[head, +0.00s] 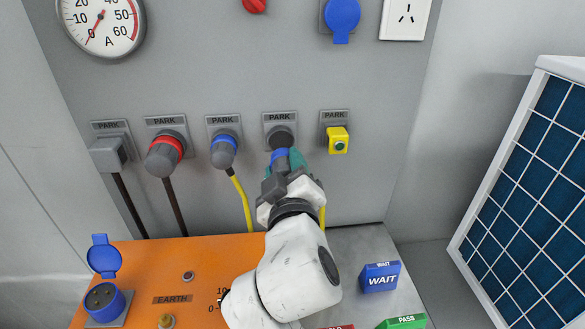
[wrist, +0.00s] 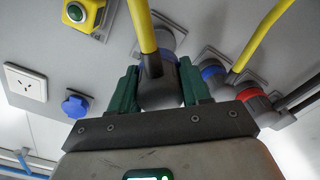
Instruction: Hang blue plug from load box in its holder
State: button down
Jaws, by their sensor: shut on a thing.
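My gripper (head: 285,167) is shut on a blue plug (head: 279,154), a grey body with a blue collar and a yellow cable. In the wrist view the teal fingers of my gripper (wrist: 160,82) grip both sides of the plug (wrist: 158,92). The plug's collar end is up at a park holder (head: 280,135) on the grey wall panel, fourth from the left. The fingers and plug hide the contact, so I cannot tell whether it is fully seated. On the orange box (head: 205,258), a blue socket (head: 106,300) stands with its lid open.
To the left hang a second blue plug (head: 223,150), a red-ringed plug (head: 165,155) and a grey plug (head: 108,153). A yellow box with a green button (head: 338,140) is close on the right. Blue WAIT (head: 380,277) and green PASS (head: 403,322) blocks stand at front right.

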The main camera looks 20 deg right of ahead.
jog(key=shift+x, duration=2.6)
jog(key=shift+w+d, duration=0.2)
jog(key=shift+w, duration=0.3)
dwell(0.9)
jog(key=shift+c, duration=2.2)
grip_release()
